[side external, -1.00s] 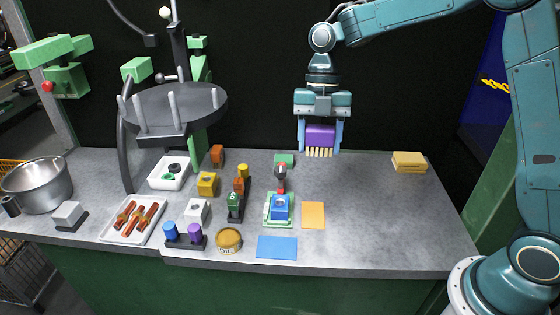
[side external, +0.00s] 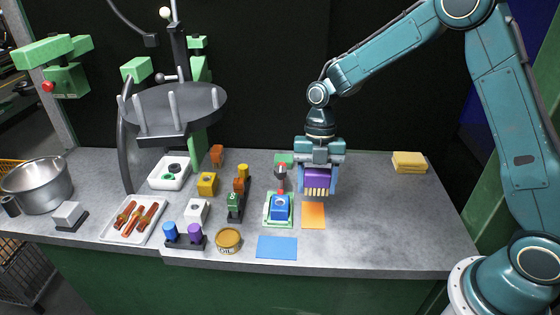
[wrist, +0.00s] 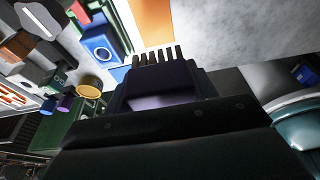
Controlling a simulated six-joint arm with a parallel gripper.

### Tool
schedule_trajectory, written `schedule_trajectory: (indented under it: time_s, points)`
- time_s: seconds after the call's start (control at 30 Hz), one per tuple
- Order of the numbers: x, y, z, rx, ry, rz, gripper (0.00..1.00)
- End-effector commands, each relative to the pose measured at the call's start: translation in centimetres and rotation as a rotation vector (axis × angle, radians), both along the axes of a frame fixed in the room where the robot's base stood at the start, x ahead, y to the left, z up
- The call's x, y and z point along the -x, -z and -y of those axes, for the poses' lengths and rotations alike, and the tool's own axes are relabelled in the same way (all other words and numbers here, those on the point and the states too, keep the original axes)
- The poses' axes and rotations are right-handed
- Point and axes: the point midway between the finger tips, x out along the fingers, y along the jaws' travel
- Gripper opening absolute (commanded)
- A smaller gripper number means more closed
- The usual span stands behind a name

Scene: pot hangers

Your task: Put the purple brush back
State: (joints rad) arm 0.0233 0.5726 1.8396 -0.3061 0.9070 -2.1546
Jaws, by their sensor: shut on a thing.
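My gripper (side external: 319,186) is shut on the purple brush (side external: 318,181), whose pale bristles point down. The brush is above the far part of the orange mat (side external: 313,215); I cannot tell whether the bristles touch anything. In the wrist view the brush (wrist: 160,88) shows as a dark purple block with a row of bristles at its far edge, and the orange mat (wrist: 152,20) lies beyond them.
Left of the orange mat stands a blue block (side external: 280,207) on a green fixture, with a red-topped tool (side external: 280,172) behind it. A blue mat (side external: 277,247) lies in front. A yellow sponge stack (side external: 409,162) sits at the back right. The counter's right side is clear.

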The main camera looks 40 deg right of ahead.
Motion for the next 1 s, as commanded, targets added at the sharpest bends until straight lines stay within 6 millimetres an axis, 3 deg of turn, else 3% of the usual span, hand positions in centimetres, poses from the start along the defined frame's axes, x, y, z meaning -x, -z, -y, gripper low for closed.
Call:
schedule_trajectory:
  time_s: [0.2, 0.6, 1.0]
  points:
    - [0.0, 3.3, 0.0, -0.001, 0.000, -0.002, 0.35]
    - [0.0, 4.6, 0.0, 0.000, 0.001, -0.002, 0.35]
    - [0.0, 8.3, 0.0, 0.000, 0.001, 0.000, 0.35]
